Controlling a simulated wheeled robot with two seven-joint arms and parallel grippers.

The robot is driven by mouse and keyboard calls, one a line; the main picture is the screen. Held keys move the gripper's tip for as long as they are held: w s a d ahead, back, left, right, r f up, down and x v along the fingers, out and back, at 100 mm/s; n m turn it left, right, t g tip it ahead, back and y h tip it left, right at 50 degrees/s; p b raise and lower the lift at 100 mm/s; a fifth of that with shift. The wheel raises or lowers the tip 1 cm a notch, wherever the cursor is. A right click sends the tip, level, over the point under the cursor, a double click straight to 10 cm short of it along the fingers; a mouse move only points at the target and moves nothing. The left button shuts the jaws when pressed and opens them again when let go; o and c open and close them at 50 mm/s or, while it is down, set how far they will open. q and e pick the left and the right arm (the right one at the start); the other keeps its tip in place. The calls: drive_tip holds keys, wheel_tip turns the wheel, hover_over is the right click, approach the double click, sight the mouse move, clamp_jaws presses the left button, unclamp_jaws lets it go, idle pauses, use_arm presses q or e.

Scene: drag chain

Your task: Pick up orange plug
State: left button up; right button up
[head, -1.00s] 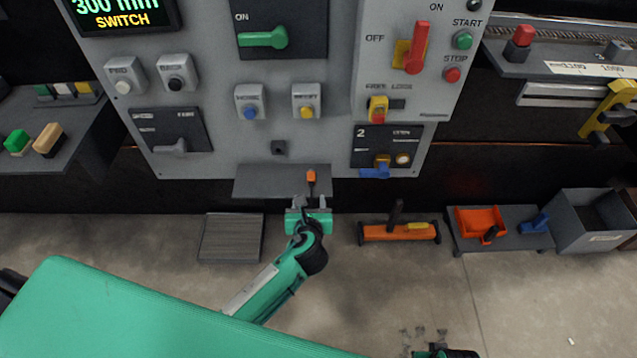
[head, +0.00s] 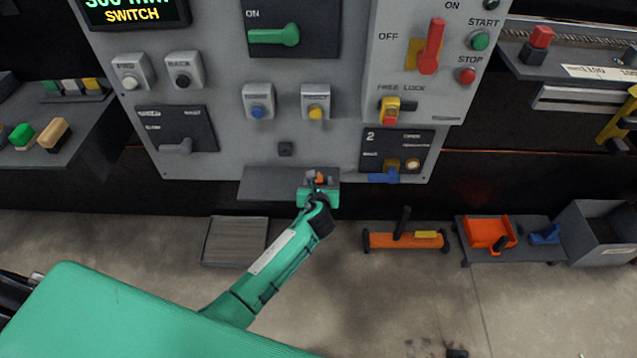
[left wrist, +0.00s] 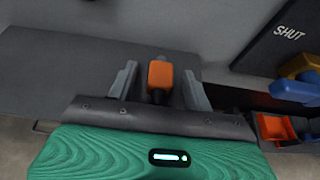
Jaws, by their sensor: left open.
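The orange plug (left wrist: 160,75) lies on the grey shelf (left wrist: 60,70) under the control panel. In the left wrist view it sits between the two open fingers of my left gripper (left wrist: 160,88), with a gap on each side. In the head view the plug (head: 320,177) shows small at the right part of the shelf (head: 265,183), partly hidden by my left gripper (head: 318,181). My right gripper (head: 437,352) shows only as a dark bit at the bottom edge; its jaws cannot be made out.
The grey panel (head: 220,90) with switches stands just behind the shelf. A blue handle (head: 384,177) juts out to the right.

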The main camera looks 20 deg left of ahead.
sight(319, 182)
use_arm(q)
drive_tip(key=c, duration=1.1)
